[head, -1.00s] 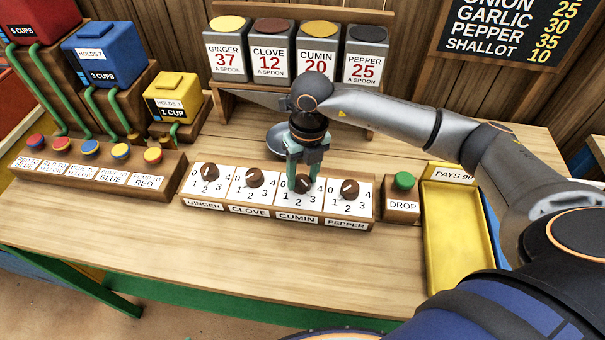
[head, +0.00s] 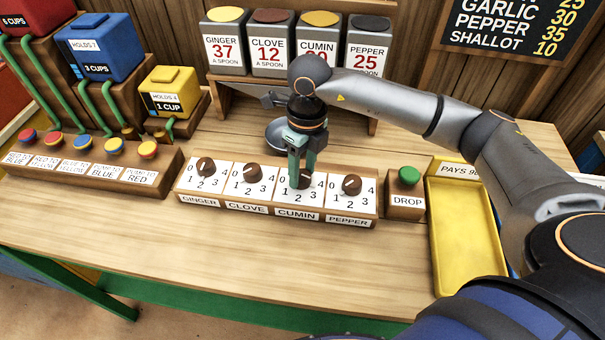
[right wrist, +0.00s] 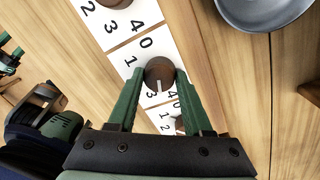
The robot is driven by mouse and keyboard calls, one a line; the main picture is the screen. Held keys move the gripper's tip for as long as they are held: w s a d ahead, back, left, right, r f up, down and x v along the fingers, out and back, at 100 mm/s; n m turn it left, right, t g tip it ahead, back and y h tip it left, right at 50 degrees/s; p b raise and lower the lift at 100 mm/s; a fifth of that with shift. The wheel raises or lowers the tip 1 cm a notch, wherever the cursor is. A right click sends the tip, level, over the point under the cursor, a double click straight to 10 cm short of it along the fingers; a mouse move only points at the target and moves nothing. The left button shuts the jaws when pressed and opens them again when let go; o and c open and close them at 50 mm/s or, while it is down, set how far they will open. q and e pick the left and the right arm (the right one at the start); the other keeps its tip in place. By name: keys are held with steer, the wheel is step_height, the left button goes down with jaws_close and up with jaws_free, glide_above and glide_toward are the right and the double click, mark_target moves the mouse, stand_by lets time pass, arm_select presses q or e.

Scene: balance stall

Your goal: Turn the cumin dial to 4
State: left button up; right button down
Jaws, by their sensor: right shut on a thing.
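The cumin dial (head: 304,182) is a brown round knob on a white card numbered 0 to 4, third in a row of dials above the CUMIN label (head: 297,214). My right gripper (head: 302,176) comes down on it from above, its green fingers shut on the knob's sides. The right wrist view shows the knob (right wrist: 159,73) between both fingertips. Its white pointer line there runs down, roughly toward the 3 (right wrist: 152,94). The fingers hide part of the card, including the 2.
The ginger dial (head: 206,167) and clove dial (head: 253,173) stand to the left, the pepper dial (head: 351,184) close on the right. A green DROP button (head: 408,176) and yellow tray (head: 468,260) lie farther right. A grey bowl (head: 280,137) sits behind. The counter's front is clear.

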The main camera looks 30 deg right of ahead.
mark_target(304, 170)
steer(key=shift+n+b, duration=1.15)
steer(key=shift+n, duration=0.75)
steer(key=shift+c, duration=1.6)
jaws_free()
step_height(304, 170, up, 12)
steer(key=shift+w+d+r, duration=0.25)
steer(key=shift+w+d, duration=0.1)
steer(key=shift+w, duration=0.05)
